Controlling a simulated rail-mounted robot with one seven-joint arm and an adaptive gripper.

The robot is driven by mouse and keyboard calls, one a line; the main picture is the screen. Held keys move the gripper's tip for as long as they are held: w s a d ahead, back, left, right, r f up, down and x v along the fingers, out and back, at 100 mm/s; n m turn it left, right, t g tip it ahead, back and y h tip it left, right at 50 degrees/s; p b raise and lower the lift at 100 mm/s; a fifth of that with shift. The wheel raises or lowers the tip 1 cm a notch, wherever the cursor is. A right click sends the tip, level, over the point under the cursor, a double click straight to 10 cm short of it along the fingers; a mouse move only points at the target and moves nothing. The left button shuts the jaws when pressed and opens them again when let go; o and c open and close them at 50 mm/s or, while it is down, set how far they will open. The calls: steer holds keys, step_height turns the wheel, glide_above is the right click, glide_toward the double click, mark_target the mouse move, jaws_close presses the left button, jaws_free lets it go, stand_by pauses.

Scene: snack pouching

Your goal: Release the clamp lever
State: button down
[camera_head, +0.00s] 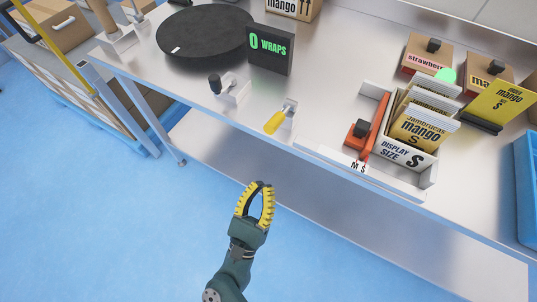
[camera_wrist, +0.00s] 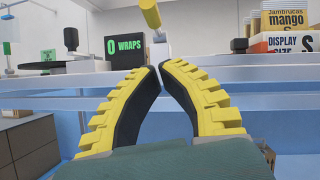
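A lever with a yellow handle (camera_head: 274,123) is mounted on a small light bracket (camera_head: 288,112) at the table's front edge; the handle tilts down toward the front. In the wrist view the yellow handle (camera_wrist: 150,14) is above and beyond my fingertips, apart from them. A red-orange bar (camera_head: 376,125) with a black knob (camera_head: 361,128) stands beside the display box; I cannot tell which part is called the clamp lever. My gripper (camera_head: 263,185) is in front of the table, over the blue floor. Its fingertips (camera_wrist: 159,67) almost meet, with nothing between them.
Left of the yellow lever is a black-knobbed lever (camera_head: 215,84), with the "0 WRAPS" sign (camera_head: 270,50) and a black turntable (camera_head: 205,33) behind. The table's front edge lies between my gripper and the levers.

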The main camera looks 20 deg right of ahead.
steer(key=shift+a+f, duration=0.25)
steer(key=shift+f, duration=0.8)
steer(key=shift+r, duration=0.1)
steer(key=b, duration=0.1)
glide_toward(280, 116)
steer(key=shift+w+d+r, duration=0.1)
steer(key=shift+w+d, duration=0.85)
steer(key=shift+w, duration=0.2)
steer(key=shift+w+d+r, duration=0.1)
steer(key=shift+w+d, duration=0.9)
steer(key=shift+w, duration=0.15)
steer(key=shift+r+p, duration=0.1)
steer(key=shift+p, duration=0.2)
